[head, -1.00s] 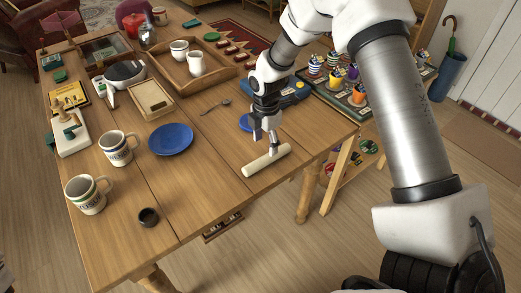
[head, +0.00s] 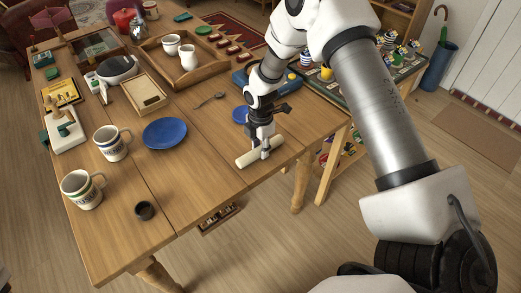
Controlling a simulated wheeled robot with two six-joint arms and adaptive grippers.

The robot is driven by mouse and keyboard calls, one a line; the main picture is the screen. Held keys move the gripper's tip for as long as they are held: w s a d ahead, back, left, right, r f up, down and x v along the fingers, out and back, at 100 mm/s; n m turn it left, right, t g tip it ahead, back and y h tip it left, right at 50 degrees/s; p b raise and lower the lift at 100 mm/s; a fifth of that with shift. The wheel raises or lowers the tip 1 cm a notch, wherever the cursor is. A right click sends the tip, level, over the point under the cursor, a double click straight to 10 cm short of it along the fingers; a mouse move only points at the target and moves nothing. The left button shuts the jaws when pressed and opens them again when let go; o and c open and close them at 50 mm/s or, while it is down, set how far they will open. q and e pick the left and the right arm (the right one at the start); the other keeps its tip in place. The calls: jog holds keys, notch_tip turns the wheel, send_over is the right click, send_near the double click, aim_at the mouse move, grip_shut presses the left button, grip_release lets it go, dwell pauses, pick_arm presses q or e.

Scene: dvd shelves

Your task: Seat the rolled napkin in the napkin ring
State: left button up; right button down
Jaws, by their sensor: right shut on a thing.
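The rolled napkin (head: 246,159) is a cream cylinder at the table's near right edge. My right gripper (head: 265,153) reaches down over it and is shut on it, with a finger showing on its near side. I cannot tell whether the napkin touches the table. A small dark ring (head: 145,210), which looks like the napkin ring, sits on the table near the front edge, left of the napkin and apart from it. My left gripper is not in view.
A blue plate (head: 165,133) and two mugs, one nearer (head: 80,190) and one farther (head: 110,144), stand left of the gripper. A spoon (head: 208,100) and a wooden tray (head: 183,68) lie farther back. The tabletop between napkin and ring is clear.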

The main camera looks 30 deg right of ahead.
jog(key=shift+w+r, duration=0.1)
jog(key=shift+r, duration=0.25)
jog(key=r, duration=0.1)
jog(key=s+r, duration=0.1)
jog(key=shift+a+r+b, duration=0.2)
jog(key=shift+r+b, duration=0.1)
jog(key=shift+r, duration=0.05)
jog(key=s+a+r, duration=0.1)
jog(key=s+a, duration=0.7)
jog(key=s, duration=0.4)
jog(key=shift+s+r, duration=0.15)
jog(key=shift+s, duration=0.25)
